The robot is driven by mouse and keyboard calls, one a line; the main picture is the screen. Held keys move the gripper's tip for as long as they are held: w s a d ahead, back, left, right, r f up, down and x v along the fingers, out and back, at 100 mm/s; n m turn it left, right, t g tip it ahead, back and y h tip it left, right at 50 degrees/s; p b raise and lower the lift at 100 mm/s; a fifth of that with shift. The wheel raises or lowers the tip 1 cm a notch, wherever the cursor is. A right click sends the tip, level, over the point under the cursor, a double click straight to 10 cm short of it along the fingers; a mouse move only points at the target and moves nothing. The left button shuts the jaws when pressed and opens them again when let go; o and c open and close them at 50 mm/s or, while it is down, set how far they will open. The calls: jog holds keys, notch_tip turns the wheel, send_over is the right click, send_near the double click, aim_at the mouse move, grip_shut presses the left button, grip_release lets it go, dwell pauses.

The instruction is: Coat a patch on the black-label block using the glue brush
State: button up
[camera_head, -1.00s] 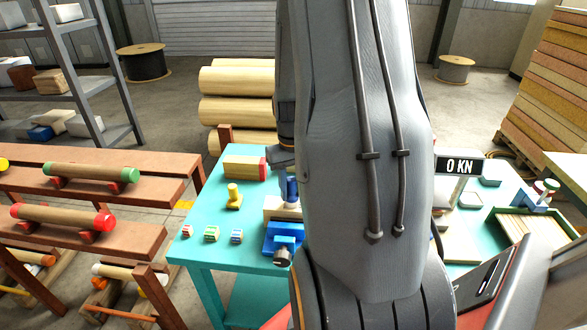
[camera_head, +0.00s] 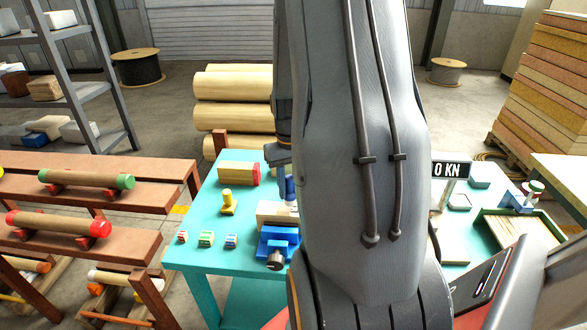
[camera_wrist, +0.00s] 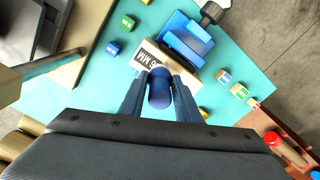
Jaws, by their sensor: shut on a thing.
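My gripper (camera_wrist: 160,92) is shut on a blue cylindrical handle (camera_wrist: 159,86), which also shows in the head view (camera_head: 291,188). I see the handle nearly end-on, so its bristles are hidden and I cannot confirm it is the glue brush. Just beyond it, a pale wooden block (camera_wrist: 143,58) with a dark-lettered "MM" label sits at a blue vise (camera_wrist: 186,42). In the head view the block (camera_head: 272,210) and vise (camera_head: 278,243) are partly behind my arm. I cannot tell whether handle and block touch, nor whether this is the black-label block.
On the teal table (camera_head: 205,261) stand a red-ended wooden block (camera_head: 236,173), a yellow knobbed piece (camera_head: 228,203) and small striped blocks (camera_head: 206,239). A brown rack (camera_head: 110,249) with rollers is left. A "0 KN" display (camera_head: 449,170) and tray (camera_head: 521,238) are right.

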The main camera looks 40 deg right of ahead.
aim_at(290, 177)
jog(key=shift+d+r+p, duration=0.1)
jog(key=shift+r+p, duration=1.75)
jog(key=shift+r, duration=0.8)
